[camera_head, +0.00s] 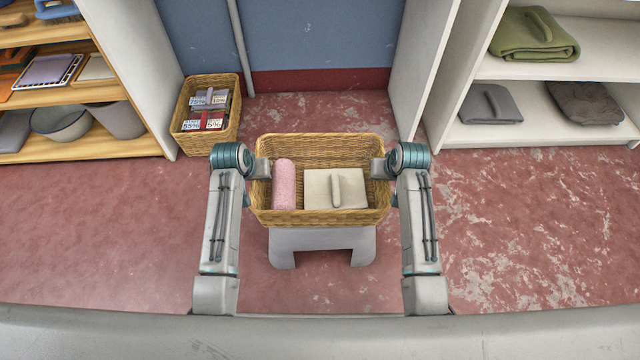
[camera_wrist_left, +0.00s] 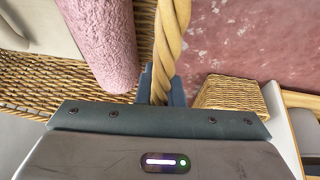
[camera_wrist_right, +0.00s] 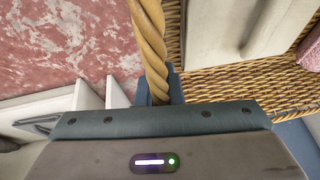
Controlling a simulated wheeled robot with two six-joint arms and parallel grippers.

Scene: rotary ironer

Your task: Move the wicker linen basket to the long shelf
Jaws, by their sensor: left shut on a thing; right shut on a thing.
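The wicker linen basket (camera_head: 320,148) is held between my two arms in the middle of the head view. It holds a rolled pink towel (camera_head: 284,184) and a folded cream cloth (camera_head: 336,189). My left gripper (camera_head: 262,168) is shut on the basket's left rim, and the twisted rim (camera_wrist_left: 170,40) runs between its fingers in the left wrist view. My right gripper (camera_head: 378,168) is shut on the right rim, which also shows between its fingers in the right wrist view (camera_wrist_right: 148,40). I cannot tell which of the shelves is the long shelf.
A grey stool-like stand (camera_head: 321,240) shows below the basket. A second wicker basket (camera_head: 208,142) with labelled boxes is on the floor behind left. Wooden shelves (camera_head: 82,148) stand left, white shelves (camera_head: 545,134) with folded cloths right. Red floor is clear on both sides.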

